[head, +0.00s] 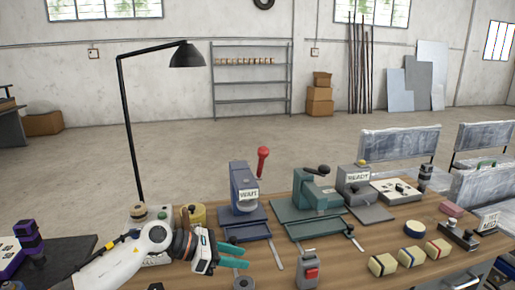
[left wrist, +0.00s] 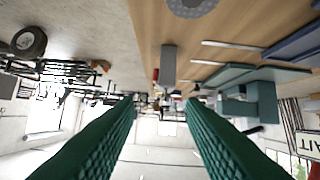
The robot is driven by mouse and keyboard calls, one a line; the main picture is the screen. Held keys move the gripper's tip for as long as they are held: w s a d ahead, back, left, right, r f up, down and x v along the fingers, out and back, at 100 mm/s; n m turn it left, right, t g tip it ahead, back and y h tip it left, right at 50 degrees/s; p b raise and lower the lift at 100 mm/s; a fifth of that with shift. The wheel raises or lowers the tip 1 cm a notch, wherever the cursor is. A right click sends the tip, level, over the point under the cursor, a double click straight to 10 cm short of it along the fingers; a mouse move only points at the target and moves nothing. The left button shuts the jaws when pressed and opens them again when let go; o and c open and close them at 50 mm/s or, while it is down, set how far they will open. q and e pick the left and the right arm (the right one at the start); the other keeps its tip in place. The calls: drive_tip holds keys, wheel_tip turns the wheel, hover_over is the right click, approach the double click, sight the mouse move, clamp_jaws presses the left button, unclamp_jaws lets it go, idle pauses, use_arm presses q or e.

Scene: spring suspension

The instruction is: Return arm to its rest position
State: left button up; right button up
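My left arm (head: 135,262) comes in from the lower left of the head view, over the front left of the workbench. My left gripper (head: 237,254) has green fingers pointing to the right, near the base of the blue press (head: 243,192). In the left wrist view the gripper (left wrist: 160,100) shows two ridged green fingers standing well apart, with nothing held between them. A grey disc (head: 242,281) lies on the bench just below the fingers. My right arm and gripper are not in view.
The wooden workbench (head: 345,272) holds a green press (head: 318,190), a grey device with a red button (head: 309,270) and several small blocks. A black desk lamp (head: 128,110) rises behind my left arm. Bare bench shows between the grey device and the blocks.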

use_arm(q)
drive_tip(key=s+d+r+n+t+h, duration=0.45)
drive_tip(key=n+t, duration=0.45)
drive_tip(key=n, duration=0.4)
drive_tip(key=s+a+f+n+y, duration=0.6)
drive_tip(key=a+f+n+y, duration=0.25)
drive_tip(key=n, duration=0.65)
drive_tip(key=s+a+f+n+y, duration=0.5)
drive_tip(key=a+f+n+y, duration=0.35)
drive_tip(key=n, duration=0.65)
drive_tip(key=s+a+f+n+g, duration=0.1)
drive_tip(key=s+f+n+g, duration=0.25)
drive_tip(key=s, duration=0.65)
drive_tip(key=s+a+f+n+g, duration=0.25)
drive_tip(key=s+g, duration=0.25)
drive_tip(key=s, duration=0.5)
wheel_tip(320, 180, down, 26)
drive_tip(key=g, duration=0.1)
drive_tip(key=s+a+f+m+g, duration=0.1)
drive_tip(key=s+a+f, duration=0.1)
drive_tip(key=s+f, duration=1.3)
drive_tip(key=shift+s+f+p, duration=0.4)
drive_tip(key=shift+s, duration=0.6)
